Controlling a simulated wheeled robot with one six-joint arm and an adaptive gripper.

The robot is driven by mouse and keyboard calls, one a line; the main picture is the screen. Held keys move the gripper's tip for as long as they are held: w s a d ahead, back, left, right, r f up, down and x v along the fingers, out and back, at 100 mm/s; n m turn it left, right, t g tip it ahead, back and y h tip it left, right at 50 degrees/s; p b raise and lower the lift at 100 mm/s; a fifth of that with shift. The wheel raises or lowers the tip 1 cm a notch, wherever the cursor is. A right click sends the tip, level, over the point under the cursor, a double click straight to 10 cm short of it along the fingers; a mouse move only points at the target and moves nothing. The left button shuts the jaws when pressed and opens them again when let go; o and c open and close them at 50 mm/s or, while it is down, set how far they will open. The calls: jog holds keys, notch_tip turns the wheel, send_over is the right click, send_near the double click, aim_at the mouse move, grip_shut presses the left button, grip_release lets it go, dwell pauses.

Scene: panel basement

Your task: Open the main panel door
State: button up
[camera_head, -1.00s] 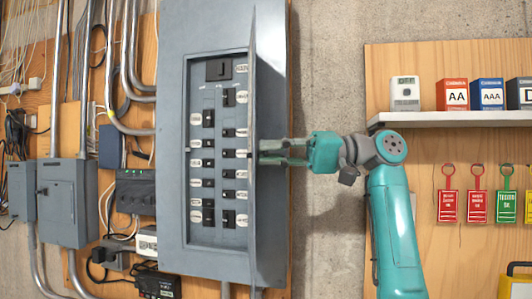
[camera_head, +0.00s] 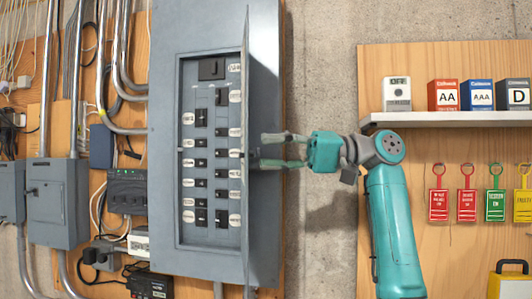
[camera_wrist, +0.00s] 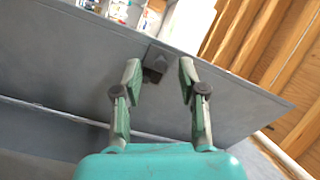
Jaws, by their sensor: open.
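The main panel door (camera_head: 246,200) stands swung out from the grey breaker panel (camera_head: 165,150) and shows nearly edge-on in the head view. The breakers inside are exposed. My gripper (camera_head: 265,152) is at the door's right-hand side, at about mid-height. In the wrist view, the door (camera_wrist: 60,65) spans the picture as a grey sheet with a small dark latch (camera_wrist: 158,60). My open gripper (camera_wrist: 160,75) has one finger on each side of the latch. Nothing is held. I cannot tell whether the fingertips touch the door.
A shelf (camera_head: 450,118) with battery boxes stands to the right, with red, green and yellow tags (camera_head: 467,192) below it. Smaller grey boxes (camera_head: 57,203) and conduits are at the left. Bare concrete wall (camera_head: 320,70) lies between panel and shelf.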

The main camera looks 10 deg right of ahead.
jog(key=d, duration=1)
jog(key=shift+s+d, duration=0.2)
jog(key=shift+s, duration=0.1)
